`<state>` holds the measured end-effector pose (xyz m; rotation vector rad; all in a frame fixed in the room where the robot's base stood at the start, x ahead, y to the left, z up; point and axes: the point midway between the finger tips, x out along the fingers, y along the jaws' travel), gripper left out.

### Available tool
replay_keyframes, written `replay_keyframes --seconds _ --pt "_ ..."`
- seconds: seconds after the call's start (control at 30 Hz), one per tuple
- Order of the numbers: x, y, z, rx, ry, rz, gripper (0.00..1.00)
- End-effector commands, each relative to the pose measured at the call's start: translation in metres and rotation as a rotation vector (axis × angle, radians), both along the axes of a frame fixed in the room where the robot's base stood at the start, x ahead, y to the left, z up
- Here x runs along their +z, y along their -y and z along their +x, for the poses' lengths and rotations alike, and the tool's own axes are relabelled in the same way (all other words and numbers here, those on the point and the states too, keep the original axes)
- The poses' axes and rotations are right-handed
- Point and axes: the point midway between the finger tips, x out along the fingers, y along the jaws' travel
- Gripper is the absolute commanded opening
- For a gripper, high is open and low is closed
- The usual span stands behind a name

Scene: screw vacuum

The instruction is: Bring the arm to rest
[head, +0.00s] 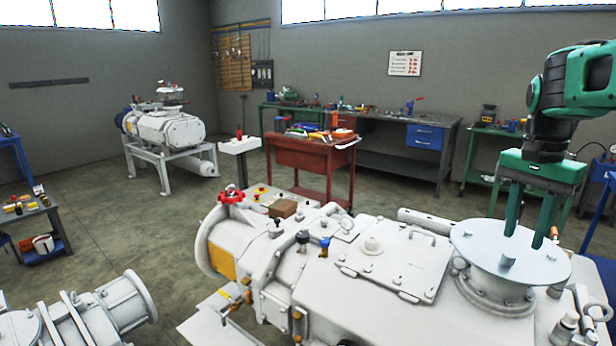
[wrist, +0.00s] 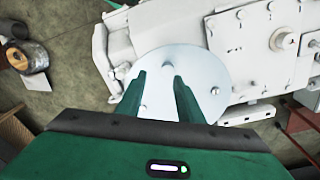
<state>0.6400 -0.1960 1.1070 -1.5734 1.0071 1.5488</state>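My gripper (head: 526,222) is green with two long fingers and points down over the right end of the white vacuum pump (head: 380,262). It is open, with a clear gap and nothing between the fingers. In the wrist view my gripper (wrist: 160,88) hangs in front of the round silver flange plate (wrist: 205,72), which covers the pump's port. The plate (head: 480,250) lies flat, with small bolt heads on it. I cannot tell how much height separates the fingertips from the plate.
A red tool cart (head: 308,158) stands behind the pump, with a grey workbench (head: 400,135) against the back wall. A second pump (head: 165,128) stands at the back left. Pump parts (head: 85,315) sit at the front left. Open floor (head: 130,215) lies on the left.

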Motion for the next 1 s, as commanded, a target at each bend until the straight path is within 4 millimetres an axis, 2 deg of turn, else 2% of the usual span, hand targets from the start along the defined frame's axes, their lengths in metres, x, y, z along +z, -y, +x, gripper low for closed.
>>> replay_keyframes --seconds 0.03,0.3,0.4,0.5,0.67,1.0 --pt "-0.009 0.001 -0.026 0.046 -0.003 0.0 0.34" --pt "-0.078 -0.005 -0.148 0.335 -0.012 0.03 0.34" --pt "-0.102 -0.012 -0.182 0.425 -0.008 0.046 0.34" --pt "-0.12 -0.019 -0.205 0.493 -0.004 0.059 0.34" --pt "-0.133 -0.023 -0.221 0.542 0.0 0.068 0.34" --pt "-0.133 -0.023 -0.222 0.543 0.0 0.068 0.34"
